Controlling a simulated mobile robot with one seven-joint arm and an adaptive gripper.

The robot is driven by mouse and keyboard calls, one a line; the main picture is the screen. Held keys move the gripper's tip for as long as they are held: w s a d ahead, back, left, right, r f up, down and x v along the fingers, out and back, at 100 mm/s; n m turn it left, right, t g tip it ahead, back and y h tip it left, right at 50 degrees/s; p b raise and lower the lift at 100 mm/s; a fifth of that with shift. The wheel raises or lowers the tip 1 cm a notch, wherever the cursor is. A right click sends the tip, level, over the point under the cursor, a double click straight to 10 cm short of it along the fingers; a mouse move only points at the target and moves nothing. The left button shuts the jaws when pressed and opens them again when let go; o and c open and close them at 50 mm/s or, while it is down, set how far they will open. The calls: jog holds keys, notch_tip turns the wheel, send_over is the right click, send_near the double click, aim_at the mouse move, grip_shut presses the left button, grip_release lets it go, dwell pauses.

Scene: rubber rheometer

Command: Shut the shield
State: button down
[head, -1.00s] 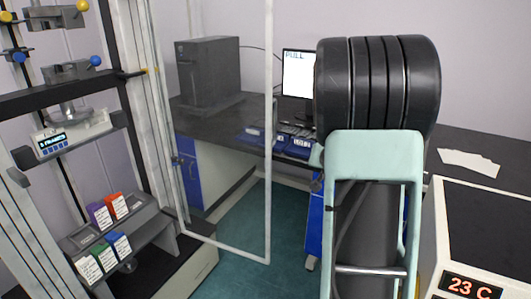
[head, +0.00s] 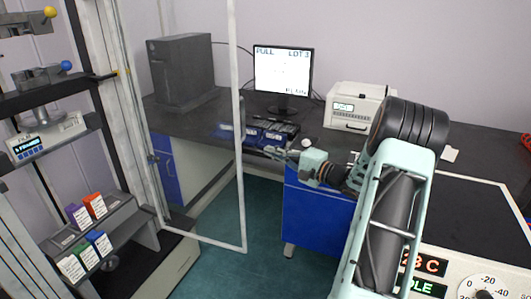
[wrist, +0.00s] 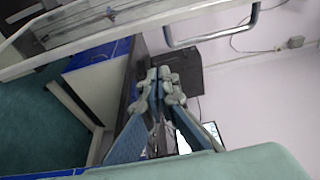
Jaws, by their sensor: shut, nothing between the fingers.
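The shield (head: 237,130) is a clear panel in a white frame. In the head view it stands swung open, out from the testing machine (head: 45,100) on the left. Its frame also crosses the upper left of the wrist view (wrist: 110,52), and a grey bar handle (wrist: 213,38) shows beside it there. My gripper (head: 268,151) is just right of the shield's free upright edge in the head view, with a gap between them. Its fingertips (wrist: 160,76) are together and empty in the wrist view, clear of the frame.
Behind the shield are a dark computer tower (head: 182,68), a monitor (head: 283,72) and a blue-trayed set of items on the dark bench. A white printer-like box (head: 355,106) stands further right. Teal floor (head: 215,215) is open below.

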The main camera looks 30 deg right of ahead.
jog(key=w+a, duration=0.4)
jog(key=a, duration=0.2)
jog(key=shift+w+a, duration=0.15)
jog(key=shift+w, duration=0.25)
dwell(0.3)
